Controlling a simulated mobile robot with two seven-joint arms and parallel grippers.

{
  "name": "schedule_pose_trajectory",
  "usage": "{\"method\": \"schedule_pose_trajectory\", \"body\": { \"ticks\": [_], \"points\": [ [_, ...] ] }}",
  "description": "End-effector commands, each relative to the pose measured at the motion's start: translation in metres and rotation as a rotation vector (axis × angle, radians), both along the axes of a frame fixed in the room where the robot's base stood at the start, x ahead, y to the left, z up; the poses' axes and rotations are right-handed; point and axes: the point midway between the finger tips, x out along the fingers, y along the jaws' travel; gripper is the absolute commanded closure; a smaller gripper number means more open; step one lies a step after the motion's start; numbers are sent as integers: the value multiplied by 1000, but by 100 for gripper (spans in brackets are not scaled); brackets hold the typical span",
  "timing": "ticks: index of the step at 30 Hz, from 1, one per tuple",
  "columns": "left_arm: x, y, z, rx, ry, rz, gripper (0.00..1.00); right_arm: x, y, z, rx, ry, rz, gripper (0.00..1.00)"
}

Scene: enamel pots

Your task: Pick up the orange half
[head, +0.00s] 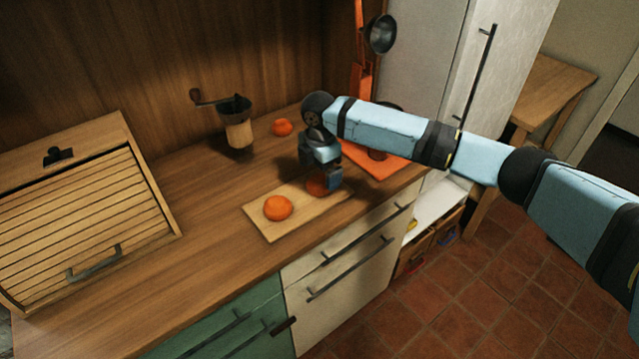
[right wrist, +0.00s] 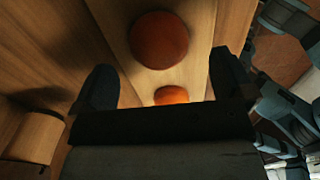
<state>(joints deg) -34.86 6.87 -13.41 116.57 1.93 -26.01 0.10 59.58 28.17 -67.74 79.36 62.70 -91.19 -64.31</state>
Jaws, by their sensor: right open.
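The orange half (head: 317,187), a round orange shape in shadow, lies on the right part of a light cutting board (head: 262,228). My right gripper (head: 334,182) is just above it and partly hides it in the head view. In the right wrist view the shaded orange half (right wrist: 160,40) lies ahead of the open fingers, apart from them. The right gripper (right wrist: 165,85) is open and empty. A second, brighter orange (head: 278,207) sits on the left part of the board; in the right wrist view the palm cuts off part of it. My left gripper is not in view.
Another orange (head: 282,127) sits farther back on the wooden counter, near a coffee grinder (head: 238,130). A bread box (head: 80,215) fills the left end. An orange-red mat (head: 378,163) with a dark item lies behind my right arm. Counter between bread box and board is clear.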

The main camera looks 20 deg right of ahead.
Motion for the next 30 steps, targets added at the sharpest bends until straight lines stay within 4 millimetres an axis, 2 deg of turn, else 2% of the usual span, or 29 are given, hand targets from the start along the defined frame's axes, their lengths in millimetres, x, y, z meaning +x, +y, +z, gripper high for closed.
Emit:
{"method": "schedule_pose_trajectory", "body": {
  "ticks": [1,6,15,16,21,23,30],
  "points": [
    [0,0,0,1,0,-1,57,0,0,-10,-1,3,0,0],
    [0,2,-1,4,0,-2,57,0,0,-33,-1,3,1,0],
    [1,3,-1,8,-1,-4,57,1,0,-39,0,1,1,0],
    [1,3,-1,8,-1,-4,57,0,0,-39,0,1,1,2],
    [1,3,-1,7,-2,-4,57,0,0,-38,0,1,1,41],
    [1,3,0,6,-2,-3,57,0,0,-38,0,1,1,52],
    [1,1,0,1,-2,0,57,1,-1,-38,0,1,0,52]
  ]
}}
